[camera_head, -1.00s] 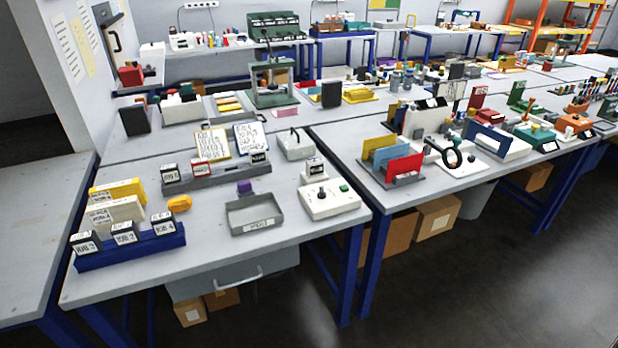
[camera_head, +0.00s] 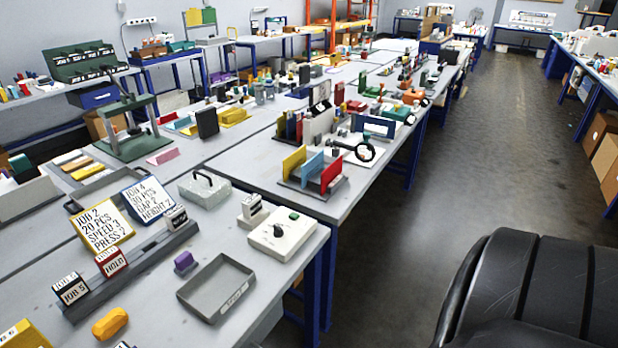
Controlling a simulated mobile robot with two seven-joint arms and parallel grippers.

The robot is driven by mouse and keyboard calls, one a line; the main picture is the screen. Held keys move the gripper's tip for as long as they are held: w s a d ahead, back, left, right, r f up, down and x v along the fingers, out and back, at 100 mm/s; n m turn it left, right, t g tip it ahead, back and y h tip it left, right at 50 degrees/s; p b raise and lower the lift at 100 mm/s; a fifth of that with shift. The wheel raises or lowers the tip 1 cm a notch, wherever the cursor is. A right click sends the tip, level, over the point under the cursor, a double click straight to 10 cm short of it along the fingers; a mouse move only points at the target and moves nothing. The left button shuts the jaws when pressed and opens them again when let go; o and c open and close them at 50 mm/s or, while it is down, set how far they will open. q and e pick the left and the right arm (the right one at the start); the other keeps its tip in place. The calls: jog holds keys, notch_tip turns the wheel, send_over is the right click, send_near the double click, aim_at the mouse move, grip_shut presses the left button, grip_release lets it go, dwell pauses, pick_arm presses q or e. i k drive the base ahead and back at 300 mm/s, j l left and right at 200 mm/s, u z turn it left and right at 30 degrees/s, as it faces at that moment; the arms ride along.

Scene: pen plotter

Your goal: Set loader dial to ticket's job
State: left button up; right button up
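A white box with a black dial (camera_head: 280,230) and a green button stands near the front right corner of the near table. I cannot read the dial's setting or any name on the box. A yellow-framed ticket (camera_head: 102,228) reads JOB 2, 20 PCS, SPEED 3, with a PRESS line below. A blue-framed ticket (camera_head: 149,200) beside it reads JOB 4, 30 PCS, with GAP and HEIGHT lines. Both tickets lean behind a grey rack (camera_head: 135,264). Neither of my grippers is in view.
The rack holds a HOLD block (camera_head: 111,262) and a JOB 5 block (camera_head: 71,290). An empty grey tray (camera_head: 217,288) lies left of the dial box, with a purple block (camera_head: 184,262) beside it. Upright coloured panels (camera_head: 312,168) stand on the table beyond.

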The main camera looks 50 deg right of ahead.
aim_at(278, 230)
jog(key=z, duration=1.7)
